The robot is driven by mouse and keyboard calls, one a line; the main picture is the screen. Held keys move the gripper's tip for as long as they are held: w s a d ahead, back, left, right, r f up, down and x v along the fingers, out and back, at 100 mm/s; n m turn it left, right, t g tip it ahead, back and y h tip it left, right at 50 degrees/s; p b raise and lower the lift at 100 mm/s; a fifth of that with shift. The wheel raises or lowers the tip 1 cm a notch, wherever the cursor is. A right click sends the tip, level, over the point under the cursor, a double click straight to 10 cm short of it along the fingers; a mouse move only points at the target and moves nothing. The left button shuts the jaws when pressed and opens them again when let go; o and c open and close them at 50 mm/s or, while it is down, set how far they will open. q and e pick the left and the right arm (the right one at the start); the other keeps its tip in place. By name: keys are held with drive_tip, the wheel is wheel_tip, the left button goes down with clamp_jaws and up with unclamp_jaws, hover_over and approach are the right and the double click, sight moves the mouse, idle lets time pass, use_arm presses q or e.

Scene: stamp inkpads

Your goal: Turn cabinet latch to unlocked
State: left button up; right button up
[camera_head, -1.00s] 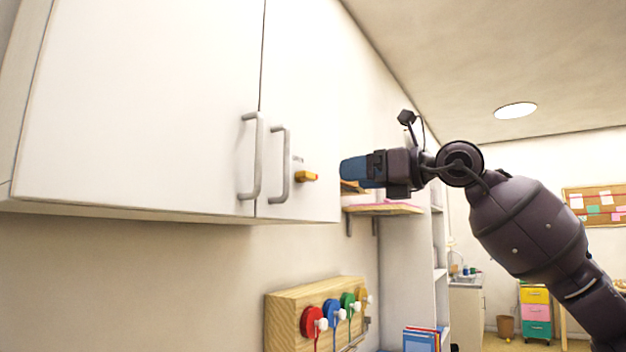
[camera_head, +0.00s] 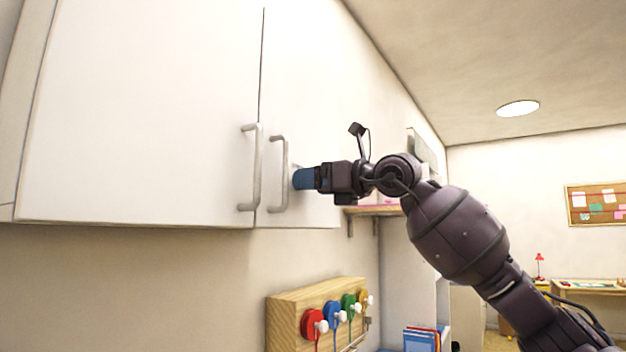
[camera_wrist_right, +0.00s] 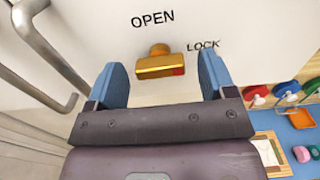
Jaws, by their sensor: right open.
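The cabinet latch (camera_wrist_right: 160,64) is a small golden knob with a wide bar and a red mark at its right end. It shows in the right wrist view on the white cabinet door (camera_head: 302,100), below the word OPEN and left of the word LOCK. The bar lies roughly level, its red end toward LOCK. My right gripper (camera_wrist_right: 160,80) is open, its blue fingers on either side of the latch with gaps to both. In the head view my right gripper (camera_head: 303,178) is close to the door and hides the latch. My left gripper is not in view.
Two grey door handles (camera_head: 252,168) (camera_head: 279,174) stand out just left of my right gripper. Below is a wooden board (camera_head: 290,304) with several coloured round holders. A wall shelf (camera_head: 374,210) is behind my right arm.

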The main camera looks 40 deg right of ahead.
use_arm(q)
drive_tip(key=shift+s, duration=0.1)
use_arm(e)
drive_tip(key=shift+w+a, duration=0.2)
drive_tip(key=shift+w, duration=0.2)
drive_tip(key=c, duration=0.9)
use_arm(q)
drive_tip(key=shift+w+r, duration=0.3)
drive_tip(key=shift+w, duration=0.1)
use_arm(e)
drive_tip(key=shift+c, duration=0.2)
